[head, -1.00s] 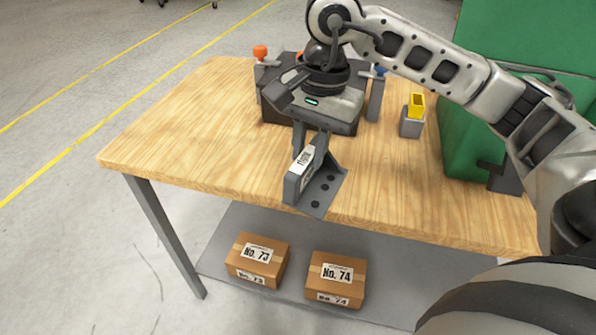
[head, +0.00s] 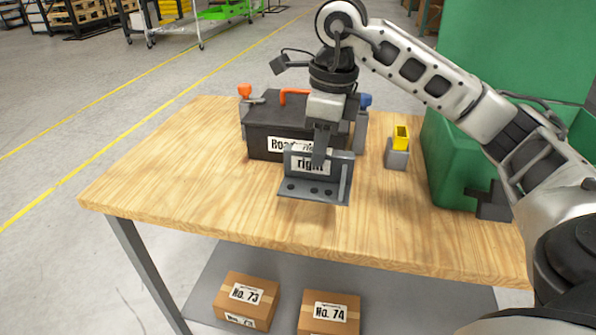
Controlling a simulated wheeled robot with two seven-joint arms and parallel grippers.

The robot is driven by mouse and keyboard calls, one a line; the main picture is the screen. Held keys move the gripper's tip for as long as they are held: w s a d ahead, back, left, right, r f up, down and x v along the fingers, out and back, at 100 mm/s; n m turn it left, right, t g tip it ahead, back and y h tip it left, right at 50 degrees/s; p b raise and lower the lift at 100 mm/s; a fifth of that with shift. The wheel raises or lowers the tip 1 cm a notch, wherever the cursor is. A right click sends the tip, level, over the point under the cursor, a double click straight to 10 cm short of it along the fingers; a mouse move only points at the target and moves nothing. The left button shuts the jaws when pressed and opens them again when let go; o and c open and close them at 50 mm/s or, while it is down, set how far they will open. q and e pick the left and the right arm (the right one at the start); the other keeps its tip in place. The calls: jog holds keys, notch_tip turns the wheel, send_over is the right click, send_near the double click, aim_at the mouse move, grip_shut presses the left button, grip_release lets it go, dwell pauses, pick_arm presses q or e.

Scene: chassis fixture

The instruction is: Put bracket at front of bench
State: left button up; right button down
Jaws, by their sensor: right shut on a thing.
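The bracket (head: 300,188) is a grey L-shaped plate with holes in its lower flange and a white label reading "right". My right gripper (head: 320,152) is shut on the bracket's upright plate from above. The bracket seems to be held just above the wooden bench (head: 180,185), in front of a dark box; I cannot tell whether it touches the top. The bench's front edge runs below it in the picture. My left gripper is not in view.
A dark labelled box (head: 262,132) with an orange handle stands behind the bracket. A grey block with a yellow top (head: 397,153) and a green housing (head: 450,165) stand to the right. Cartons (head: 245,302) sit on the lower shelf. The bench's left and front parts are clear.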

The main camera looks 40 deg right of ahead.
aim_at(300, 173)
jog(key=shift+w+d+f+p, duration=0.1)
jog(key=shift+w+f+p, duration=0.1)
jog(key=shift+w+f, duration=1.15)
jog(key=shift+w+d+f+p, duration=0.15)
jog(key=shift+w+f, duration=0.6)
jog(key=shift+f, duration=1.05)
jog(key=shift+w+f+p, duration=0.25)
jog(key=shift+w+f, duration=0.8)
jog(key=shift+f, duration=0.55)
jog(key=shift+f, duration=0.2)
jog(key=c, duration=1.3)
grip_release()
